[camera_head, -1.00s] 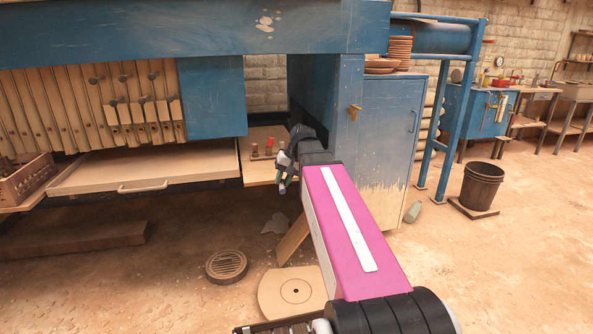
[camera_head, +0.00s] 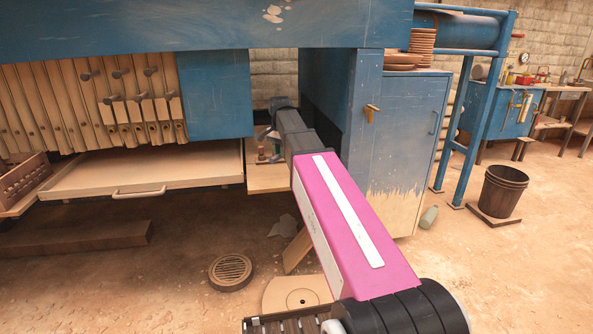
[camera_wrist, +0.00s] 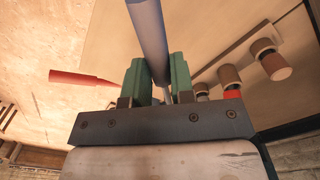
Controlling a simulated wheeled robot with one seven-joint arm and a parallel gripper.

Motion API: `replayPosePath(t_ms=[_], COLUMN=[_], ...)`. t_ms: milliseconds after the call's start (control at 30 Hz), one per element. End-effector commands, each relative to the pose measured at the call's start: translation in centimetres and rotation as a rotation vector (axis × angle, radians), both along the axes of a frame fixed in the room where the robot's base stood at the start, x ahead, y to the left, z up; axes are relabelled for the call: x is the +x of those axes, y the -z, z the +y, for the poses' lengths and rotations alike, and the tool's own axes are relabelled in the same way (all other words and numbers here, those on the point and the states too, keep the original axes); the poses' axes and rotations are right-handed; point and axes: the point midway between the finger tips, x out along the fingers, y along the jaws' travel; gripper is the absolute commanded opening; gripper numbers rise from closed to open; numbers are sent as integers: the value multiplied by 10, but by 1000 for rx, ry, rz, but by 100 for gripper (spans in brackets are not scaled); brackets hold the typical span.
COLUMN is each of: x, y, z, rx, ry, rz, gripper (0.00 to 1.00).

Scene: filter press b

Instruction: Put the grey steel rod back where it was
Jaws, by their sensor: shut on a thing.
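My gripper (camera_wrist: 158,85) is shut on the grey steel rod (camera_wrist: 149,30) in the wrist view. The rod stands between the two green fingers and runs out past the top edge of the picture. In the head view my gripper (camera_head: 266,146) is over the small wooden shelf (camera_head: 266,184) beside the blue cabinet, mostly hidden by my arm. The rod cannot be made out there. The wrist view shows a pale wooden surface beyond the fingers; I cannot tell how far the rod's end is from it.
In the wrist view, several short round pegs (camera_wrist: 273,62) stand right of the fingers, and a red pointed piece (camera_wrist: 82,77) lies to the left. The blue cabinet (camera_head: 405,140) is close right of my arm. A wide wooden drawer (camera_head: 140,175) is to the left.

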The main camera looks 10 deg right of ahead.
Motion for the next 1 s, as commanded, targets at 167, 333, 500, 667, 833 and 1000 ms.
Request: replayPosePath(t_ms=[167,333,500,667,833,1000], x=[0,0,0,0,0,0], y=[22,35,40,55,76,78], z=[-36,-57,-63,-63,-63,-63], rx=[1,1,1,1,1,1], ry=[1,-1,-2,-2,-2,-2], rz=[1,-1,0,0,0,-1], gripper=[4,4,4,4,4,4])
